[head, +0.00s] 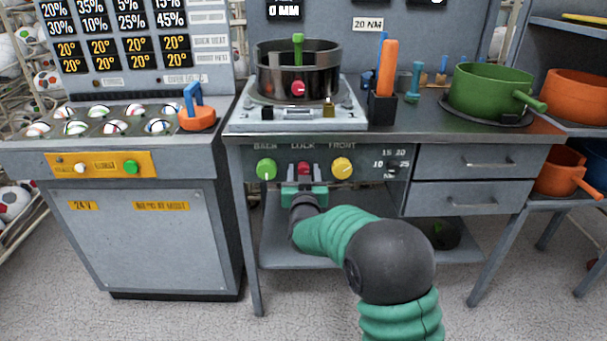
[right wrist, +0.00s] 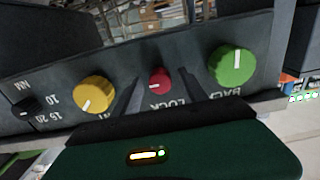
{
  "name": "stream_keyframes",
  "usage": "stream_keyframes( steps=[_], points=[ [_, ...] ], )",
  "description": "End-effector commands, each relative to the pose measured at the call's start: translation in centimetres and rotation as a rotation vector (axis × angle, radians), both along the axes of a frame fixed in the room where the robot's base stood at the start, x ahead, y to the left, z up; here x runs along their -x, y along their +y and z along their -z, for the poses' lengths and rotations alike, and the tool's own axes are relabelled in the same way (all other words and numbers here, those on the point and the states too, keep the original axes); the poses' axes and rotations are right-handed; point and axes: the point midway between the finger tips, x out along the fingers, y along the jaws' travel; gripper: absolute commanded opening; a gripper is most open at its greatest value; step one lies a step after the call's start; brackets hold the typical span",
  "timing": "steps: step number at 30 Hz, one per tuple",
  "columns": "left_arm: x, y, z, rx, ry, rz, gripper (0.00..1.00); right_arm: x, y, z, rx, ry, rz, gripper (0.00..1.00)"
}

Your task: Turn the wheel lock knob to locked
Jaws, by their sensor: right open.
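The red lock knob (head: 303,168) sits on the dark front panel under the "LOCK" label, between a green and a yellow knob. It shows in the right wrist view (right wrist: 159,80), where the lettering is upside down and its short pale mark points left. My right gripper (head: 303,173) is in front of the red knob and open. In the right wrist view its two fingers (right wrist: 163,84) stand one on each side of the knob, with gaps showing. I cannot tell how far they reach past its face. My left gripper is not in view.
The green knob (head: 265,169) and yellow knob (head: 341,168) flank the lock knob closely. A small black selector (head: 392,168) is farther right. Above, the bench holds a round press vessel (head: 299,68) and a green pot (head: 487,91). A lower shelf (head: 280,240) lies beneath.

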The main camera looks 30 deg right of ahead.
Motion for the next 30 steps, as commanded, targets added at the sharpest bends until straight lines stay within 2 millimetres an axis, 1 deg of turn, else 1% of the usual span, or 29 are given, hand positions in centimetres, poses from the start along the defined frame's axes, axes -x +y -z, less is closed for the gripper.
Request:
stream_keyframes(
  steps=[2, 5, 12, 14, 23, 30],
  points=[
    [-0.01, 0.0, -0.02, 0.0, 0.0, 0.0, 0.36, 0.01, 0.02, -0.01, 0.0, 0.0, 0.0, 0.5],
    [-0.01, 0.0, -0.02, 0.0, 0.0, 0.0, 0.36, 0.02, 0.03, -0.01, 0.0, 0.0, 0.0, 0.38],
    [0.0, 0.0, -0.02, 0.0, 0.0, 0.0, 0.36, 0.02, 0.06, 0.0, 0.0, 0.0, 0.0, 0.07],
    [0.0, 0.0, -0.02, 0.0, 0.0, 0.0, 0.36, 0.02, 0.06, 0.0, 0.0, 0.0, 0.0, 0.0],
    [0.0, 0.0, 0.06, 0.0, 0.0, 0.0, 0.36, 0.03, 0.07, 0.03, -0.012, -0.007, 0.0, 0.0],
    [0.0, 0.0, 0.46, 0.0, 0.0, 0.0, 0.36, 0.05, 0.04, 0.13, -0.087, -0.053, 0.0, 0.0]
  ],
)
